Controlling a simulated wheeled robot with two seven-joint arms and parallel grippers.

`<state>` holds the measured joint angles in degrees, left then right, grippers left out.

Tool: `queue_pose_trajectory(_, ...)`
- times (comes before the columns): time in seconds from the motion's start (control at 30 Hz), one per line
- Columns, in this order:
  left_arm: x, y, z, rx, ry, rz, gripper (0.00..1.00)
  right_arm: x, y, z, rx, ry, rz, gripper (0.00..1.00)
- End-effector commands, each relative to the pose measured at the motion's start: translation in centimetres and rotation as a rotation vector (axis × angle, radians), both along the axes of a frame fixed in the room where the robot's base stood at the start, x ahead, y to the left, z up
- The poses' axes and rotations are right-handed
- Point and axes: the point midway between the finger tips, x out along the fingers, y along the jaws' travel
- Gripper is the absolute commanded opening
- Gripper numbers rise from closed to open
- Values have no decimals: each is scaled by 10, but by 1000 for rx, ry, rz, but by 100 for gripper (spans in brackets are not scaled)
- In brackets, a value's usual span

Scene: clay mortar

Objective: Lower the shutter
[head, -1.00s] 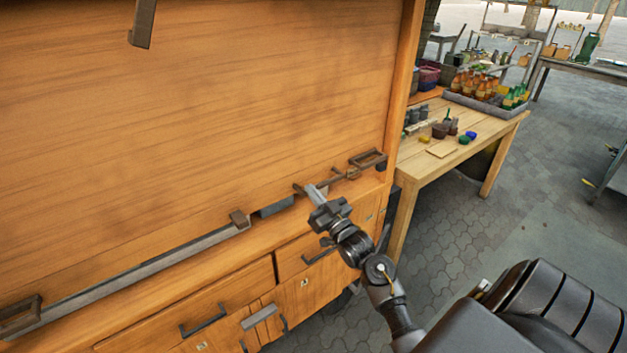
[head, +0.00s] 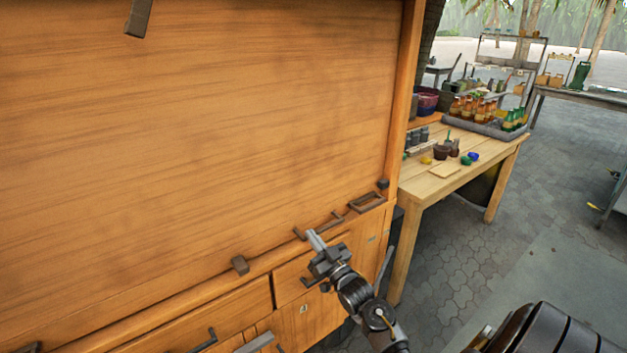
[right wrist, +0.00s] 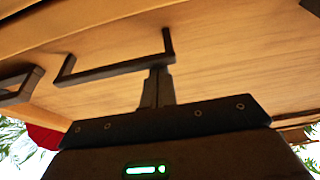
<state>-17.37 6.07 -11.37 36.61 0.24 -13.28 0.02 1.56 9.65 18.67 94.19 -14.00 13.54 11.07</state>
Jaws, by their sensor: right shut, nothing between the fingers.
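The shutter (head: 220,120) is a large wooden panel filling the left of the head view. Its lower edge meets the wooden cabinet front, and no gap shows there. A dark bar handle (head: 320,227) sits near its lower right edge; it also shows in the right wrist view (right wrist: 115,70). My right gripper (head: 315,238) is shut and empty, its fingertips just by that handle. In the right wrist view the shut fingers (right wrist: 157,86) reach up to the bar; I cannot tell if they touch it.
A dark rectangular loop (head: 366,202) sits right of the handle. Drawers with dark pulls (head: 258,343) lie below the shutter. A wooden table (head: 430,185) with pots, bottles and a tray stands to the right. Paved floor (head: 450,255) is open between.

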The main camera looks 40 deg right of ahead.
Motion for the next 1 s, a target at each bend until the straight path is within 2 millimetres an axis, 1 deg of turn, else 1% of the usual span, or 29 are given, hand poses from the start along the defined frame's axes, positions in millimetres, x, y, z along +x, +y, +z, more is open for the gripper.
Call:
queue_pose_trajectory(0.03, 0, -2, -1, -3, 1, 1, 82, -1, 1, -8, 5, 19, 3, 0)
queue_pose_trajectory(0.17, 0, -6, 6, -7, 1, 1, 82, 0, 2, -2, 4, 19, 4, 0)
queue_pose_trajectory(0.27, -1, -9, 18, -13, 0, 2, 82, 0, 3, 13, 4, 15, 5, 0)
queue_pose_trajectory(0.43, -7, -27, 48, -34, 8, 7, 82, 2, 6, 52, 0, 3, 9, 0)
queue_pose_trajectory(0.47, -7, -29, 36, -37, 8, 7, 82, -6, 6, 36, 0, 8, 9, 0)
queue_pose_trajectory(0.5, -7, -31, 29, -40, 8, 6, 82, -17, 6, 28, -1, 7, 8, 0)
queue_pose_trajectory(0.7, -6, -27, 19, -34, 6, 4, 82, -59, 7, 16, -2, 3, 8, 0)
queue_pose_trajectory(0.8, -6, -24, 16, -31, 7, 3, 82, -74, 7, 12, -2, 1, 9, 0)
queue_pose_trajectory(0.9, -6, -21, 14, -27, 6, 4, 82, -84, 7, 9, -2, 0, 8, 0)
queue_pose_trajectory(1.0, -5, -19, 14, -25, 5, 5, 82, -90, 7, 8, -1, -1, 8, 0)
